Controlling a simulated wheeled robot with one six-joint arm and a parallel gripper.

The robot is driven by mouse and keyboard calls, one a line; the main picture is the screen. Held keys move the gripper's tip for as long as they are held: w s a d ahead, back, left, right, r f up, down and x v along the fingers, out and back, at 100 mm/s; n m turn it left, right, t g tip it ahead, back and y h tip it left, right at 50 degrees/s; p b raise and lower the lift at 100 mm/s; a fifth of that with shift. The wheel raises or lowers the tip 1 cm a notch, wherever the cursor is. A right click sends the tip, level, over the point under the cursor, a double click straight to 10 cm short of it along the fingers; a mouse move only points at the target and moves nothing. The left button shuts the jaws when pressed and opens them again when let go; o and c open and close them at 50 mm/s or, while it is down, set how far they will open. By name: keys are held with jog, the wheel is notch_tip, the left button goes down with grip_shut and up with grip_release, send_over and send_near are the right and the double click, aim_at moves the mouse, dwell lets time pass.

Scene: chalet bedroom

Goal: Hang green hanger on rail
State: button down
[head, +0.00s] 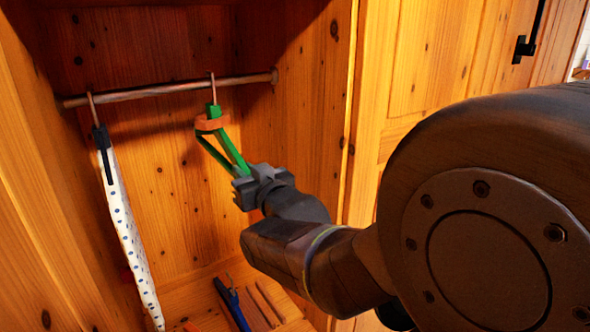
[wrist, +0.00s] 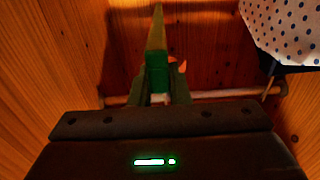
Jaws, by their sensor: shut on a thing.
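The green hanger (head: 232,150) is in the wardrobe, in the right part of the head view's rail area, with an orange piece near its top. Its thin hook (head: 213,88) rises across the rail (head: 150,92), with its tip just above it; I cannot tell whether it rests on the rail or stands in front. My gripper (head: 246,180) is shut on the hanger's lower end, below and right of the rail. In the wrist view the hanger (wrist: 157,68) stands up between my fingers (wrist: 160,97), and the rail (wrist: 215,95) runs behind them.
A white garment with blue dots (head: 130,235) hangs on a dark hanger (head: 102,140) at the rail's left. A blue hanger (head: 232,303) and wooden pieces (head: 268,300) lie on the wardrobe floor. The wardrobe's right side wall (head: 315,120) is close to my gripper. The rail's middle is free.

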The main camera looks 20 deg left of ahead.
jog(key=c, duration=1.3)
grip_release()
jog(key=shift+d, duration=0.1)
jog(key=v, duration=1.3)
jog(key=shift+s+d, duration=0.25)
jog(key=shift+w, duration=0.1)
jog(key=x, duration=1.3)
jog(key=shift+w+a, duration=0.15)
jog(key=shift+a, duration=0.2)
